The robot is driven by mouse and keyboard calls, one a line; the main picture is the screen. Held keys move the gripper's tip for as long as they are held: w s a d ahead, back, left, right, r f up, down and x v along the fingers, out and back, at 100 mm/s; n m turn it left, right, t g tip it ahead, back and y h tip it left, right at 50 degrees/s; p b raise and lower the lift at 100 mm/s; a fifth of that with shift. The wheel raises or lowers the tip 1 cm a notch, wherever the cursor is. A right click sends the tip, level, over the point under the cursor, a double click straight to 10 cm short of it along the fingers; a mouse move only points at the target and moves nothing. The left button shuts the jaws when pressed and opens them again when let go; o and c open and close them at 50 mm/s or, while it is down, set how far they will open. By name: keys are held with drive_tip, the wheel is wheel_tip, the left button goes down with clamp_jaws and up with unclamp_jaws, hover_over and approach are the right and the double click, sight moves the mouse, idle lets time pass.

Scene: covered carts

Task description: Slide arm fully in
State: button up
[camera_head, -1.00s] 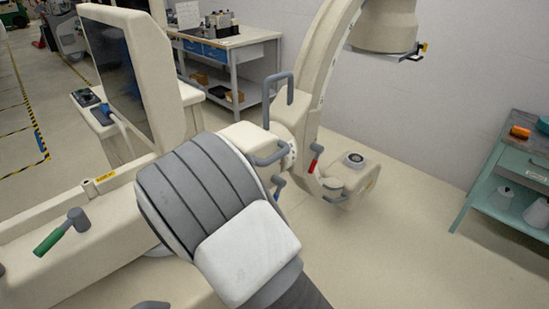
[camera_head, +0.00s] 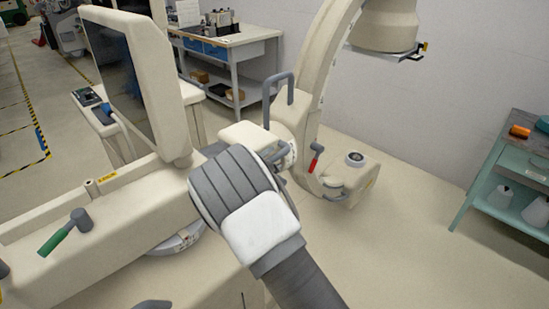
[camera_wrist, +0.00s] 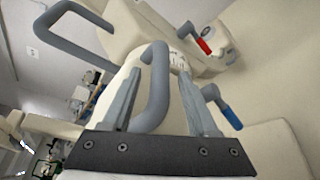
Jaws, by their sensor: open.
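A cream imaging machine has a large curved C-arm (camera_head: 325,70) and a horizontal arm section (camera_head: 245,134) running behind my wrist. A grey upright loop handle (camera_head: 280,98) stands on it; in the wrist view it is at upper left (camera_wrist: 65,28). A second grey loop handle (camera_wrist: 158,92) lies between the two fingers of my gripper (camera_wrist: 159,80), which is open around it. Contact cannot be told. A red-tipped lever (camera_head: 315,158) and a blue-tipped lever (camera_wrist: 231,118) are close to the right. In the head view my wrist hides my fingers.
The machine's cart body (camera_head: 120,225) with a green-tipped lever (camera_head: 58,240) is at left, below a monitor (camera_head: 120,75). A workbench (camera_head: 240,40) stands behind. A teal shelf table (camera_head: 500,160) is at right. The floor (camera_head: 400,245) between is clear.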

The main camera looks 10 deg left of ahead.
drive_tip(key=shift+x, duration=0.9)
clamp_jaws()
drive_tip(key=shift+r, duration=0.1)
idle(0.8)
